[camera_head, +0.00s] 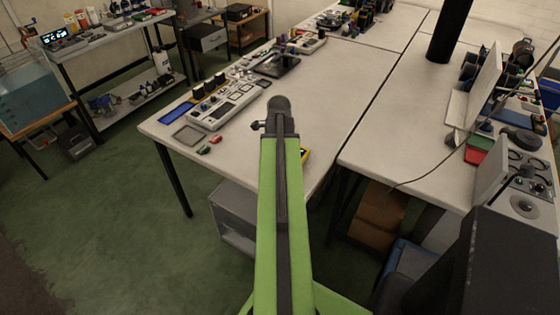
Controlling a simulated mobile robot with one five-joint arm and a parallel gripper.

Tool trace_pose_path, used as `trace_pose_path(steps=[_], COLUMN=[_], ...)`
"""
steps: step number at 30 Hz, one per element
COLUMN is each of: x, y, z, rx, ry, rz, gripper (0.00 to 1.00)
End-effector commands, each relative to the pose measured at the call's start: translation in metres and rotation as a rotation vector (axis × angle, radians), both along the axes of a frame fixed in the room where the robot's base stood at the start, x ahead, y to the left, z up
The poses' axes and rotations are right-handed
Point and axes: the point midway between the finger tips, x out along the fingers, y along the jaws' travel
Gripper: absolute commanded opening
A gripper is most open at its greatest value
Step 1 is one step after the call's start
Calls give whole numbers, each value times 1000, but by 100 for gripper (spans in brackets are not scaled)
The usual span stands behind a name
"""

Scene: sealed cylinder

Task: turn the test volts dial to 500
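The test volts dial cannot be made out in this view. A small yellow-and-dark object (305,156) shows at the near edge of the left white table, just right of my arm. Most of it is hidden behind the arm, so I cannot tell whether it carries the dial. My green arm rises through the middle of the picture to a dark rounded joint over the table. My gripper is not visible; the arm hides what lies beyond it.
The left white table (330,100) holds a grey panel device (226,105), a blue tray (175,113) and small red and green pieces (209,145). A black post (450,30) stands on the right table (400,150). Green floor (130,230) is clear at left.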

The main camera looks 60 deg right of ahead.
Motion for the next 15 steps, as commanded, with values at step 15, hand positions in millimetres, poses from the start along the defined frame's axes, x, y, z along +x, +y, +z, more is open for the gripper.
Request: trace_pose_path(steps=[15], x=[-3], y=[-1], z=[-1], rx=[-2], ry=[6], rz=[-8], gripper=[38])
